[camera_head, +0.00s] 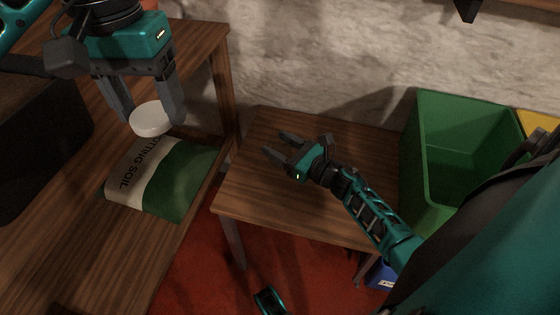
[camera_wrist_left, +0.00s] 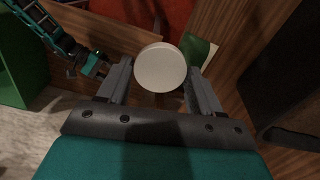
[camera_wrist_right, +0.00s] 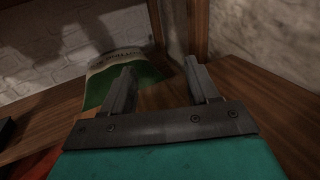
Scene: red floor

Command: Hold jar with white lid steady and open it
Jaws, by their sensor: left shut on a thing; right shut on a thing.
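The white round lid (camera_head: 150,119) is between the fingers of my left gripper (camera_head: 148,112), over the left table. It also shows in the left wrist view (camera_wrist_left: 160,68), with a finger of my left gripper (camera_wrist_left: 158,85) on each side. My left gripper is shut on it. I cannot make out a jar body below the lid. My right gripper (camera_head: 281,152) is above the small table, well apart from the lid. Its fingers also show apart in the right wrist view (camera_wrist_right: 160,85). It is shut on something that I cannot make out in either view.
A green and white potting soil bag (camera_head: 188,178) lies on the left wooden table (camera_head: 90,205). The small wooden table (camera_head: 300,210) looks clear. A green bin (camera_head: 456,150) stands to its right. A stone wall (camera_head: 310,60) closes off the back.

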